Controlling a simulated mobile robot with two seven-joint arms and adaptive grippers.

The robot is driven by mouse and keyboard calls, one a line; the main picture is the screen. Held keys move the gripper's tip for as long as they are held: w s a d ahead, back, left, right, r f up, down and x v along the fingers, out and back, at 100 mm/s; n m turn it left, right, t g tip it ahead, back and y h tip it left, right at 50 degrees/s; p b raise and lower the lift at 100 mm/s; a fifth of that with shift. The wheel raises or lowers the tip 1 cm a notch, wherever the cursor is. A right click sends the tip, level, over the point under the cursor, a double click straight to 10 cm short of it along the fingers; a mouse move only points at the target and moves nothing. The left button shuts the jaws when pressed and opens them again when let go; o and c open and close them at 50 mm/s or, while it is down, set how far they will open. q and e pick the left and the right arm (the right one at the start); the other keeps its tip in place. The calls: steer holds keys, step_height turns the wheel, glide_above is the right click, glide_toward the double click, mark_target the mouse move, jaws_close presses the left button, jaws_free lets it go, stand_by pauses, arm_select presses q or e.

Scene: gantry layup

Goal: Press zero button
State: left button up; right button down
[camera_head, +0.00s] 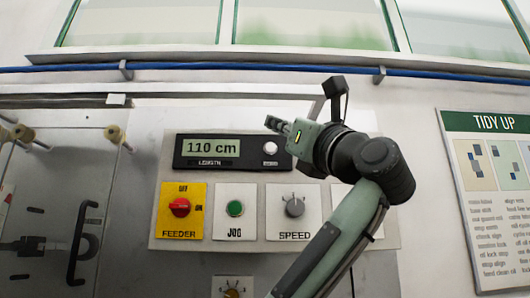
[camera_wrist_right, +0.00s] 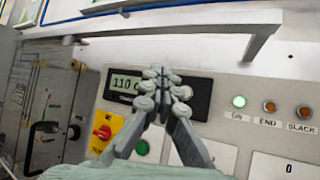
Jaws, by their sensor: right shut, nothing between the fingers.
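A black length display unit (camera_head: 223,164) on the control panel reads "110 cm". A round white button (camera_head: 270,147) sits at its right end; the small label under it is too small to read. In the right wrist view the same button (camera_wrist_right: 185,92) shows just right of my fingers, partly hidden. My right gripper (camera_head: 272,123) is shut and empty. Its fingertips appear just above the button in the head view and in front of the display unit in the wrist view (camera_wrist_right: 158,73). Whether they touch anything cannot be told. My left gripper is not in view.
Below the display are a red feeder knob (camera_head: 180,207) on a yellow plate, a green jog button (camera_head: 235,208) and a grey speed knob (camera_head: 294,207). A rail (camera_wrist_right: 200,20) runs above the panel. Indicator lamps (camera_wrist_right: 269,107) are at the right. A "TIDY UP" poster (camera_head: 492,122) hangs further right.

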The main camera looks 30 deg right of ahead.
mark_target(274, 144)
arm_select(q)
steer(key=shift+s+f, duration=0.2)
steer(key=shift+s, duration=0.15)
arm_select(e)
steer(key=shift+s, duration=0.15)
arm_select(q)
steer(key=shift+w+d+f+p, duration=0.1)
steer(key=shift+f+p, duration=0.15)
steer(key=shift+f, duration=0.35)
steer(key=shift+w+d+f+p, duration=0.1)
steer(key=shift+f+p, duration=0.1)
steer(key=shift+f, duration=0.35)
arm_select(e)
steer(key=shift+w+d, duration=0.75)
steer(key=shift+w, duration=0.5)
steer(key=shift+w+d, duration=0.8)
steer(key=shift+w, duration=0.5)
steer(key=shift+w+d, duration=0.75)
steer(key=shift+w, duration=0.5)
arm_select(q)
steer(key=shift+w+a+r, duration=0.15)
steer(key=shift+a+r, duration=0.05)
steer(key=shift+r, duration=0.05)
arm_select(e)
steer(key=shift+w, duration=0.1)
steer(key=shift+w+d, duration=0.2)
steer(key=shift+w, duration=0.05)
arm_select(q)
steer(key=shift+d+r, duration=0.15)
